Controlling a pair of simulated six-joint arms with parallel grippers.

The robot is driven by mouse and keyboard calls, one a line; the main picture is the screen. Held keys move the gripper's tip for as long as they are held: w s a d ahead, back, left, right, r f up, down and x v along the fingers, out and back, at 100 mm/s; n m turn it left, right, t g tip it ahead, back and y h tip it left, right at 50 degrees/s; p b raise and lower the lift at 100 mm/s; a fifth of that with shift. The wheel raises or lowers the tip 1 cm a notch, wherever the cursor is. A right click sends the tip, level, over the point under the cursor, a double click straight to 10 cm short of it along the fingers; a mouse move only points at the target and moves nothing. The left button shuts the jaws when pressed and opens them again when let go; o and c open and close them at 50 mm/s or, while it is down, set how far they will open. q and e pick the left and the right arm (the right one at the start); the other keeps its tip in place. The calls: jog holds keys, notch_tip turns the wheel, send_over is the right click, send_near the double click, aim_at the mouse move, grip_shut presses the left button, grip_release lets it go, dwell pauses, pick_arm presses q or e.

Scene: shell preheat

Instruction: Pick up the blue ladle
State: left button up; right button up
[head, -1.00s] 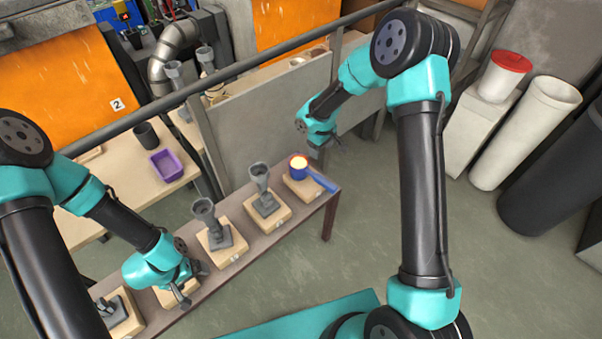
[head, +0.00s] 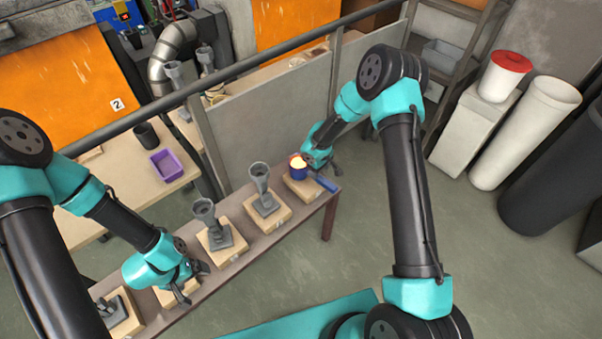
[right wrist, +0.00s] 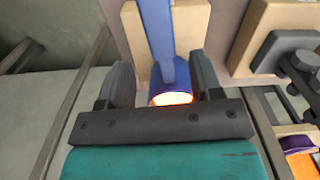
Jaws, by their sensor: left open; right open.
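The blue ladle (head: 298,173) stands on a wooden block (head: 309,191) at the right end of the long table, its bowl glowing inside and its handle pointing right toward the table edge. In the right wrist view the ladle's handle (right wrist: 157,40) runs upward between the two fingers, with the glowing bowl close to the palm. My right gripper (head: 325,168) is open at the ladle, its fingers on either side of it and apart from it. My left gripper (head: 192,283) is open and empty over the table's left part, near a wooden block.
Grey funnel-topped fixtures (head: 262,190) and (head: 209,222) stand on wooden blocks left of the ladle. A grey partition panel (head: 270,110) rises behind the table. A purple tray (head: 167,165) sits on the back table. The floor right of the table is open.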

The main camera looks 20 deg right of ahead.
jog(key=shift+f, duration=0.2)
jog(key=shift+f, duration=0.1)
jog(key=shift+w+a+f, duration=0.1)
jog(key=shift+a+f, duration=0.05)
jog(key=shift+f, duration=1.1)
jog(key=shift+a+f, duration=0.1)
jog(key=shift+f, duration=1.15)
jog(key=shift+c, duration=0.2)
jog(key=c, duration=1.1)
jog(key=shift+o, duration=0.2)
jog(key=shift+r, duration=0.1)
